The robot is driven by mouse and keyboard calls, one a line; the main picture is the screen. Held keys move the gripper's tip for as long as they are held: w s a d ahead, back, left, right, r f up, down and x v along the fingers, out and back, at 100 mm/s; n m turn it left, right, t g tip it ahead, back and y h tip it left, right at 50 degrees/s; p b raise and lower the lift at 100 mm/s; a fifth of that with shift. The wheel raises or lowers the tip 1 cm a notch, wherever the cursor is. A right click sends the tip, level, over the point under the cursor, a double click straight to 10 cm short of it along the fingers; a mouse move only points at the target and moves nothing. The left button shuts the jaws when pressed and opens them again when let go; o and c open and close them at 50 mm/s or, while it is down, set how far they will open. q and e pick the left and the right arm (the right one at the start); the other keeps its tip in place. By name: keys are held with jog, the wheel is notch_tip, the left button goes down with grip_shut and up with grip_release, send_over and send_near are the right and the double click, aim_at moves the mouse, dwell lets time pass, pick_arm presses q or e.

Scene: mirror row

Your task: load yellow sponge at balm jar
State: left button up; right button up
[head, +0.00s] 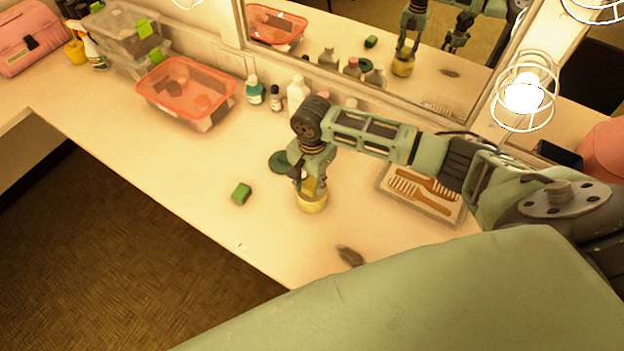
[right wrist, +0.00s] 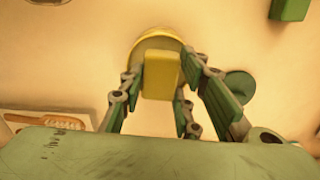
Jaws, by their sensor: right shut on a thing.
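The balm jar (head: 311,204) is a short round yellow jar standing on the counter near the middle of the head view. Its round rim shows in the right wrist view (right wrist: 160,40). My right gripper (head: 312,181) points down at the jar, shut on the yellow sponge (right wrist: 161,75), a small yellow block. The sponge is over the jar's mouth; I cannot tell whether its lower end is inside or just above. In the head view the fingers mostly hide the sponge. My left gripper is not in view.
A green block (head: 241,194) and a flat green disc (head: 282,162) lie near the jar. A tray with brushes (head: 422,192) is to the right. An orange-rimmed bin (head: 186,92) and several bottles line the back below the mirror (head: 385,50). The front-left counter is clear.

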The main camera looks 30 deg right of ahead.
aim_at(312, 182)
jog(key=shift+f, duration=0.45)
dwell(0.3)
jog(key=shift+s+f+p, duration=0.1)
jog(key=shift+f+p, duration=0.05)
jog(key=shift+p, duration=0.25)
dwell(2.2)
notch_tip(312, 182, up, 5)
jog(key=p, duration=0.6)
jog(key=shift+r, duration=1.1)
